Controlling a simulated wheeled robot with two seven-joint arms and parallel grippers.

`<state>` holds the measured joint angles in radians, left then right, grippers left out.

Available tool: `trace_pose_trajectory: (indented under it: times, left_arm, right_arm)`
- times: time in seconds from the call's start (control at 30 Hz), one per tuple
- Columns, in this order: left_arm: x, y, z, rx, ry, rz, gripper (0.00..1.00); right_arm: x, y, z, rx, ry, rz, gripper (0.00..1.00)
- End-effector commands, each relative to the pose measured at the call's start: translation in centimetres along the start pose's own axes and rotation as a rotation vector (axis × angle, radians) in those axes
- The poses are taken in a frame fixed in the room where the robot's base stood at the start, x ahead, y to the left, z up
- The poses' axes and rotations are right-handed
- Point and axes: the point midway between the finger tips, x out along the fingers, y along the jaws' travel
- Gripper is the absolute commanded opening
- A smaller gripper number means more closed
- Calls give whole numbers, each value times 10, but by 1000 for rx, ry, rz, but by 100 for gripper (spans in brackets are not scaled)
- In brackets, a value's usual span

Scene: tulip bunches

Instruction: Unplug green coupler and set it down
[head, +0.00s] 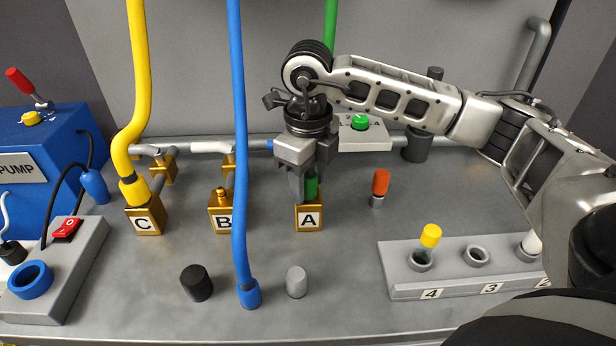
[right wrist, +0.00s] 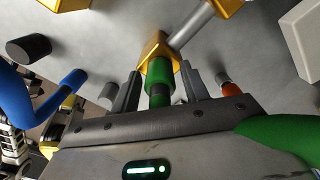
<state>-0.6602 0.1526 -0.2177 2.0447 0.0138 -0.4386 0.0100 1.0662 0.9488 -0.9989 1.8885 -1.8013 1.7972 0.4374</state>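The green coupler (head: 311,188) stands at the gold block labelled A (head: 309,218). In the right wrist view it is a green collar (right wrist: 159,73) with a dark part below, against the gold block (right wrist: 157,46). Its green hose (head: 331,28) rises at the back in the head view and shows at lower right in the right wrist view (right wrist: 280,136). My right gripper (head: 310,184) is over block A, pointing down. Its fingers (right wrist: 162,84) stand on either side of the coupler with gaps showing, so it is open. My left gripper is not in view.
Yellow hose (head: 139,70) joins block C (head: 145,221); block B (head: 222,221) has a bare fitting. A blue hose (head: 239,150) ends on the table in front. A grey numbered rack (head: 460,290) is at right, a blue pump (head: 35,165) at left.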

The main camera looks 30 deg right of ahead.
Motion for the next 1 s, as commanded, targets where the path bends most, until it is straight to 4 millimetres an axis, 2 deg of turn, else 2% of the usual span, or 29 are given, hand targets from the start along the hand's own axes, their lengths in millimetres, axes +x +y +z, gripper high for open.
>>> trace_pose_trajectory:
  times: [0.03, 0.1, 0.13, 0.17, 0.2, 0.27, 0.3, 1.0]
  left_arm:
    - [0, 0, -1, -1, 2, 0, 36]
    - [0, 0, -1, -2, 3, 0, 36]
    - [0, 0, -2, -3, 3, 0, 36]
    - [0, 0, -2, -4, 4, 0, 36]
    - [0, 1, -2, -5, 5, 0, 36]
    - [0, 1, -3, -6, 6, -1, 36]
    - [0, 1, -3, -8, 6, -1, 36]
    - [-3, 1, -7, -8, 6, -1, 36]
  right_arm:
    - [0, 0, 0, 0, 0, 0, 30]
    - [0, 0, 0, 0, 0, 0, 10]
    - [0, 0, 0, 0, 0, 0, 6]
    - [0, 0, 0, 0, 0, 0, 6]
    - [0, 0, 0, 0, 0, 0, 24]
    - [0, 0, 0, 1, 0, 0, 7]
    - [0, 0, 0, 1, 0, 0, 2]
    - [-7, 0, 0, 0, 0, 0, 2]
